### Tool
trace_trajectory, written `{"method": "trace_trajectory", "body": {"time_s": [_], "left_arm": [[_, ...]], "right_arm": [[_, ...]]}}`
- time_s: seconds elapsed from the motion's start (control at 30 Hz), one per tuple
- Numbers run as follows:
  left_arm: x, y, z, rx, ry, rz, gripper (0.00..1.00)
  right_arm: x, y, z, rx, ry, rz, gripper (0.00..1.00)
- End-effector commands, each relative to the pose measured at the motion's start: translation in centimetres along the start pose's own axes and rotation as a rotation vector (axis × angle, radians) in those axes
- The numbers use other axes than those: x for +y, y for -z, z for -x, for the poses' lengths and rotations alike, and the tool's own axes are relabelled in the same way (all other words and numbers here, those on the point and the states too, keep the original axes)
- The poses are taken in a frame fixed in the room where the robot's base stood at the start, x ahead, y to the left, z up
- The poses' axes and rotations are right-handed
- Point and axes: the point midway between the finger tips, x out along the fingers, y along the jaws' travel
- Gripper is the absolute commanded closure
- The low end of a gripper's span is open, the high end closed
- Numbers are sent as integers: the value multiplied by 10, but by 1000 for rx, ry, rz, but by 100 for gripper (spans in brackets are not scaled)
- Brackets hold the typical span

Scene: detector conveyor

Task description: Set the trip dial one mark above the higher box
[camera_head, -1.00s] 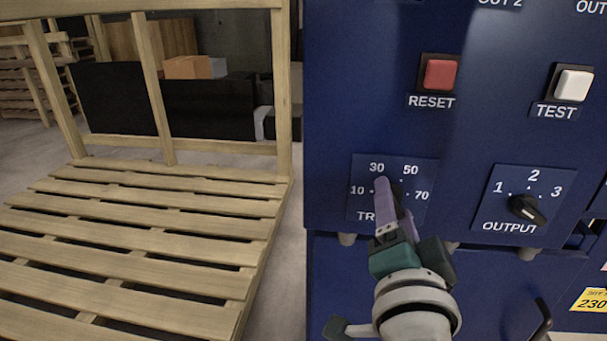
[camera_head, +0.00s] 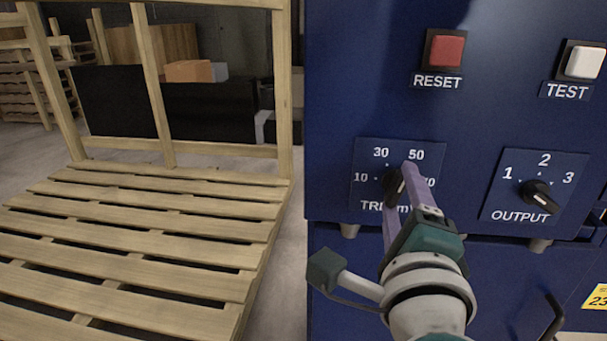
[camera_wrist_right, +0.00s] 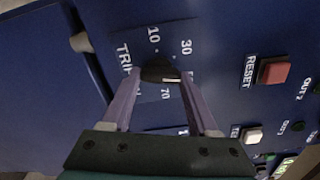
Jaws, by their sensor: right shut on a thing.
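The trip dial (camera_head: 393,187) is a black knob on the blue panel, with marks 10, 30, 50 and 70. My right gripper (camera_head: 402,178) is shut on it, its purple fingers on either side of the knob. In the right wrist view the knob (camera_wrist_right: 158,71) sits between the fingertips (camera_wrist_right: 160,75). Its white line points up the panel and slightly right, roughly toward 50; a finger hides that mark, so the exact setting is unclear. A brown box (camera_head: 188,71) shows in the left background; I cannot tell whether it is one of the task's boxes. My left gripper is out of view.
The output knob (camera_head: 538,195) is right of the trip dial. The red reset button (camera_head: 446,50) and white test button (camera_head: 584,62) are above. A wooden slatted pallet structure (camera_head: 150,220) stands at the left, with bare floor between it and the panel.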

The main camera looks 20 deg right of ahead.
Motion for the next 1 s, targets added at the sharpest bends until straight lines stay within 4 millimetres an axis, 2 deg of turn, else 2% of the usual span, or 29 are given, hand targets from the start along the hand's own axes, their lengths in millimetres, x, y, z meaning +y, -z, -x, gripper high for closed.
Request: {"method": "trace_trajectory", "body": {"time_s": [0.4, 1.0], "left_arm": [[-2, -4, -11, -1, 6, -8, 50], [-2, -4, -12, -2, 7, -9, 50]], "right_arm": [[2, 1, 0, 2, -1, -219, 96], [2, 1, 0, 2, -1, -258, 96]]}}
